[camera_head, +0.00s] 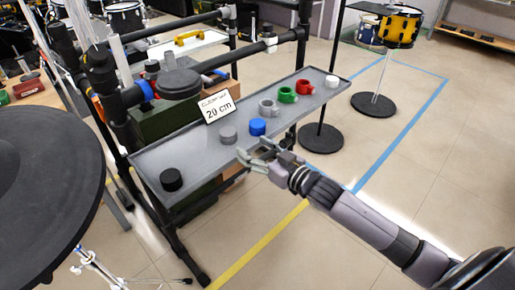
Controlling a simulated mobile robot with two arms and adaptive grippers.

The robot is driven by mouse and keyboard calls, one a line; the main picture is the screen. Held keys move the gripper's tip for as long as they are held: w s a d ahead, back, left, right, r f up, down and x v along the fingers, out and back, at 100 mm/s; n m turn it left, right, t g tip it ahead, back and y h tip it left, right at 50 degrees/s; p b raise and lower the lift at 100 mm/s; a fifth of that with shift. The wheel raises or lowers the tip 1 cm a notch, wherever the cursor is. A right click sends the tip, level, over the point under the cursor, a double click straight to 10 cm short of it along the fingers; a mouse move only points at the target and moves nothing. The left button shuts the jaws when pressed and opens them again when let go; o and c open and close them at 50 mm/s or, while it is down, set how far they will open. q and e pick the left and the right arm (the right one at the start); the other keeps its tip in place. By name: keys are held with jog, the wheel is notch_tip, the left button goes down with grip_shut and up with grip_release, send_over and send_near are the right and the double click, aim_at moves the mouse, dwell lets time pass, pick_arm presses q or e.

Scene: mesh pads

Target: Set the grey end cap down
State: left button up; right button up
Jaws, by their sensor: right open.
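The grey end cap (228,135) stands on the long grey tray (198,158), between a black cap (171,180) and a blue cap (258,127). My right gripper (252,148) is open, with its fingers over the tray's front edge. It is just right of and nearer than the grey cap, and a small gap shows between them. Nothing shows between the fingers. My left gripper is not in view.
A grey ring-shaped fitting (268,107), a green one (287,95), a red one (303,88) and a white piece (331,82) stand farther along the tray. A "20 cm" card (217,107) stands behind. The tray between black and grey caps is clear.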

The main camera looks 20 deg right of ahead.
jog(key=s+a+f+m+g+h, duration=0.1)
jog(key=s+f+g+h, duration=0.15)
jog(key=s+f, duration=0.55)
jog(key=s+a+f+m+g+h, duration=0.15)
jog(key=s+f+g, duration=0.25)
jog(key=f, duration=0.8)
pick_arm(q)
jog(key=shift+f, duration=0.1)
pick_arm(e)
jog(key=s+f+g+h, duration=0.1)
jog(key=s+f+g, duration=0.2)
jog(key=s, duration=0.6)
jog(key=s+a+f+g, duration=0.1)
jog(key=s+f+g, duration=0.3)
jog(key=s+f, duration=0.2)
jog(key=s, duration=0.2)
jog(key=shift+s+f+h, duration=0.3)
jog(key=shift+s+h, duration=0.1)
jog(key=shift+a+n, duration=0.1)
jog(key=shift+n, duration=0.15)
